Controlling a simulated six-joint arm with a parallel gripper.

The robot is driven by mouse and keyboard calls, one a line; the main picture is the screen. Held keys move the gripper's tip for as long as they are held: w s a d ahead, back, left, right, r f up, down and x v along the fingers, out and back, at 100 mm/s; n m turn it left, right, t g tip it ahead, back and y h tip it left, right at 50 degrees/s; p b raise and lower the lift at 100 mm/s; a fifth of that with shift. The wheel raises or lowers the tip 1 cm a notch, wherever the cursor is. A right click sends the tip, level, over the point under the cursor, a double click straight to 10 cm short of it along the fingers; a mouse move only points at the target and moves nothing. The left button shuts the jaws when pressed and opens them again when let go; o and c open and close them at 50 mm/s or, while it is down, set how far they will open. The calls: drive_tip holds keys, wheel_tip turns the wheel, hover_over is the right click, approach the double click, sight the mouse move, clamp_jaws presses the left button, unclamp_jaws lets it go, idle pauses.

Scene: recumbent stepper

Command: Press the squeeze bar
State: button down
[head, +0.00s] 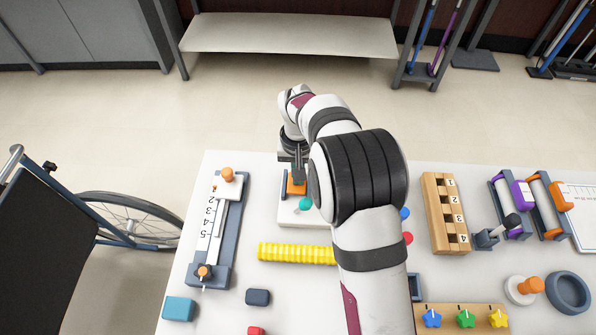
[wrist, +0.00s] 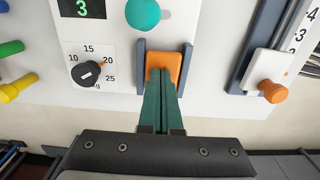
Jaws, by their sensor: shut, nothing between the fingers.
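An orange bar (wrist: 180,62), which looks like the squeeze bar, sits between two grey-blue side plates in the wrist view. It also shows in the head view (head: 296,187), partly covered, on a white panel near the table's far edge. My gripper (wrist: 160,76) is shut and empty. Its two fingers lie together, and their tips overlap the lower left of the orange bar in the wrist view. In the head view my gripper (head: 298,178) is over the bar's far side. I cannot tell whether the tips touch it.
A teal knob (wrist: 142,13), a black dial (wrist: 88,73) and a display reading 3 (wrist: 82,8) are close by. A numbered slider with an orange knob (wrist: 271,91) stands to the right in the wrist view. A yellow ribbed bar (head: 290,253) lies in front of the panel.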

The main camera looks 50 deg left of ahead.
drive_tip(key=shift+d+f, duration=0.1)
drive_tip(key=shift+f, duration=0.65)
wheel_tip(320, 180, up, 15)
drive_tip(key=shift+a+r, duration=0.2)
drive_tip(key=shift+a, duration=0.15)
drive_tip(key=shift+w, duration=0.1)
